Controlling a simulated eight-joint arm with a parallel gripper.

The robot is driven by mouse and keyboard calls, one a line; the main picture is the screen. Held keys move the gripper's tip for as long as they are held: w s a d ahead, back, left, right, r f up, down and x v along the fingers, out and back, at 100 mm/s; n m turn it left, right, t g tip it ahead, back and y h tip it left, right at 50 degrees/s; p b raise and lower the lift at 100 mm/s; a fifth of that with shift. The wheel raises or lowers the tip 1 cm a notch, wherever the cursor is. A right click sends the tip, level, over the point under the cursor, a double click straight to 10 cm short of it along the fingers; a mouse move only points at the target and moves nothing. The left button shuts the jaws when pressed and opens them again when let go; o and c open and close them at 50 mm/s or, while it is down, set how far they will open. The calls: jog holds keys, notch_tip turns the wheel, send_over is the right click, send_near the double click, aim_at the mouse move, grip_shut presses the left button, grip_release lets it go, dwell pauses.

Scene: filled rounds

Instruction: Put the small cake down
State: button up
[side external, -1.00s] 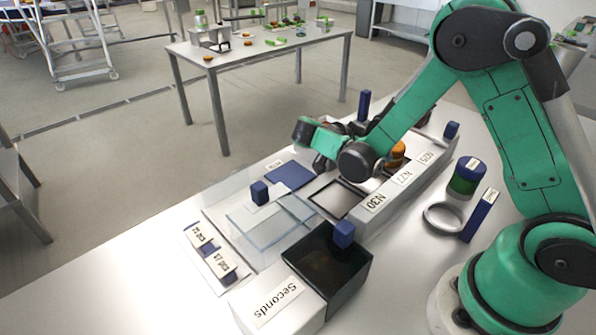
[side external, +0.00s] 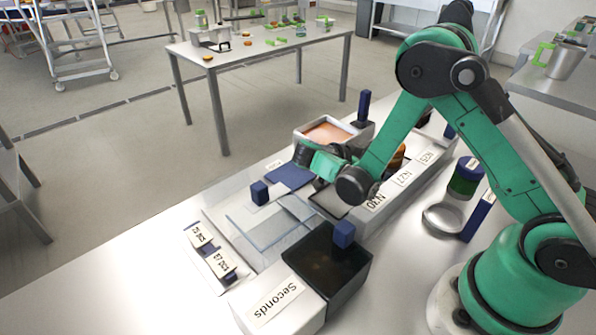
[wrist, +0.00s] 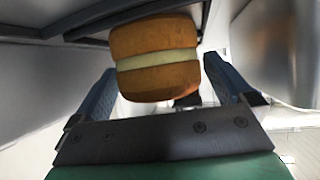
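The small cake (wrist: 155,58), two brown rounds with a pale filling between them, shows in the wrist view between the blue fingers of my gripper (wrist: 160,70). The fingers sit close at both its sides and appear shut on it. In the side view my gripper (side external: 304,157) is a dark shape above the work unit, near the blue pad (side external: 289,176) and the dark-framed plate (side external: 330,203). The cake cannot be made out there. Its gap from the surface below cannot be judged.
A box with an orange inside (side external: 328,131) stands behind my gripper. Labelled lanes (side external: 403,179) with brown rounds (side external: 397,158) lie to the right. Clear panels (side external: 262,222), a dark bin (side external: 318,262) and a "Seconds" box (side external: 275,302) are nearer. A blue post (side external: 364,107) stands behind.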

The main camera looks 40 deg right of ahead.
jog(key=shift+f, duration=0.1)
jog(key=shift+a, duration=0.15)
jog(key=v, duration=0.5)
notch_tip(320, 180, up, 8)
jog(key=n+t+y, duration=0.2)
jog(key=n, duration=0.3)
jog(key=s+a+n+t+y, duration=0.2)
jog(key=a+n+t+y, duration=0.1)
jog(key=n, duration=0.4)
jog(key=s+a+r+n+t+y, duration=0.1)
jog(key=s+a+n+t+y, duration=0.1)
jog(key=a+n+t+y, duration=0.2)
jog(key=shift+s+a+r+n+t+y, duration=0.35)
jog(key=shift+n+y, duration=1.15)
jog(key=shift+n, duration=0.6)
